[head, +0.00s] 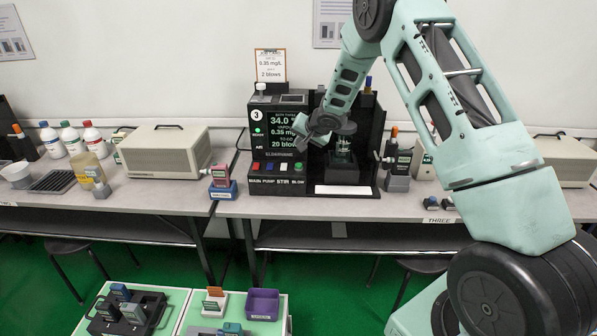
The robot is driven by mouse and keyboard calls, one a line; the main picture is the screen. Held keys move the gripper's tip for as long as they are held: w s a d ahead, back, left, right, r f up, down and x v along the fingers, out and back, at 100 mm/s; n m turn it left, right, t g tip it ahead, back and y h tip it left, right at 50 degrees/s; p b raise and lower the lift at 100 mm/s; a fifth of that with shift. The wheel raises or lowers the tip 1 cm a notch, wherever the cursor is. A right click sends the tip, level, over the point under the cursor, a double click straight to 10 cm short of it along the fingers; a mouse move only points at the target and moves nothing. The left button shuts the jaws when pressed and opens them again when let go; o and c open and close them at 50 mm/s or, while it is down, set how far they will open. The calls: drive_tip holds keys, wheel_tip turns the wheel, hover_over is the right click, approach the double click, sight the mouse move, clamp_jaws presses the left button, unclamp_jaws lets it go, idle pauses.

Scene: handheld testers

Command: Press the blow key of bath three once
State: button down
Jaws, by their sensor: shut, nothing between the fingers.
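Bath three (262,150) is a black unit on the bench, marked with a 3 at its upper left. A row of coloured keys runs along its lower front: red, blue, white and green. The green key (299,166) stands over the BLOW label at the right end of the row. My gripper (301,137) is shut and empty, in front of the unit's dark screen (285,140) and above the green key. It looks apart from the key, but the depth is hard to tell. My gripper covers the screen's right part.
A glass-fronted chamber (341,160) stands right of the keys, with a white strip before it. A handheld tester in a blue stand (223,186) is at left, another in a dark stand (398,180) at right. A note card (270,66) stands above the unit.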

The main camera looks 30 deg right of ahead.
drive_tip(key=b, duration=0.4)
hover_over(300, 167)
wheel_tip(300, 167, down, 5)
drive_tip(key=shift+d+r, duration=0.1)
drive_tip(key=shift+f, duration=0.45)
drive_tip(key=shift+f, duration=0.1)
idle(1.2)
drive_tip(key=shift+f, duration=0.25)
drive_tip(key=shift+f, duration=0.55)
idle(0.6)
drive_tip(key=shift+r, duration=0.1)
drive_tip(key=shift+r+p, duration=0.9)
